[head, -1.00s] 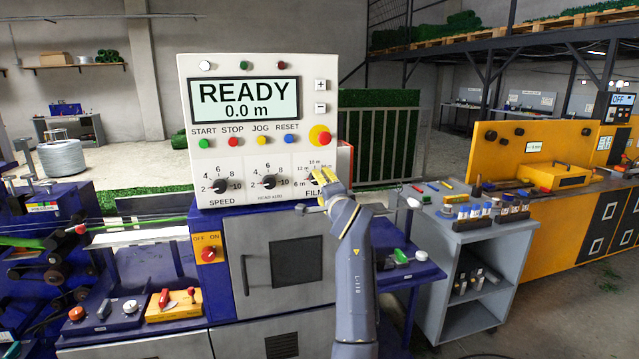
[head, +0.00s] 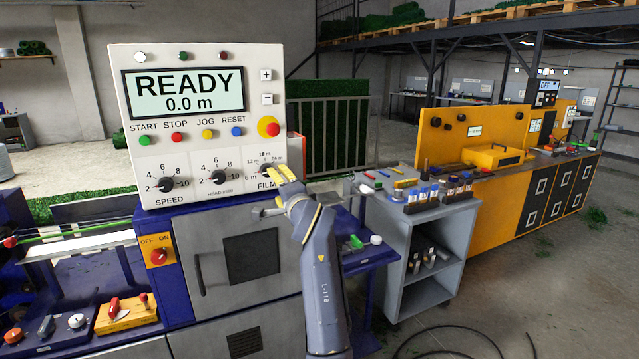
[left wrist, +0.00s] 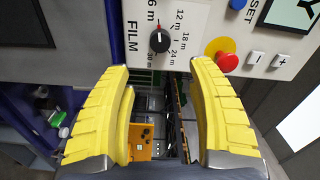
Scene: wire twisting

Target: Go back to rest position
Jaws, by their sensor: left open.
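The control panel (head: 128,90) is a white box with a display (head: 185,93) reading READY and 0.0 m. Its FILM knob (head: 266,170) is black and sits at the lower right of the panel. My left gripper (head: 282,178) has yellow fingers and is just below and right of that knob. In the left wrist view, the left gripper (left wrist: 162,95) is open with nothing between its fingers. The FILM knob (left wrist: 160,41) shows there beyond the fingertips, apart from them. My right gripper is in neither view.
A red button on a yellow base (head: 268,127) is above the FILM knob. A grey cabinet (head: 238,258) stands below the panel. A grey cart (head: 400,255) with bottles is to the right, before a yellow workbench (head: 490,235). Open floor lies at the lower right.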

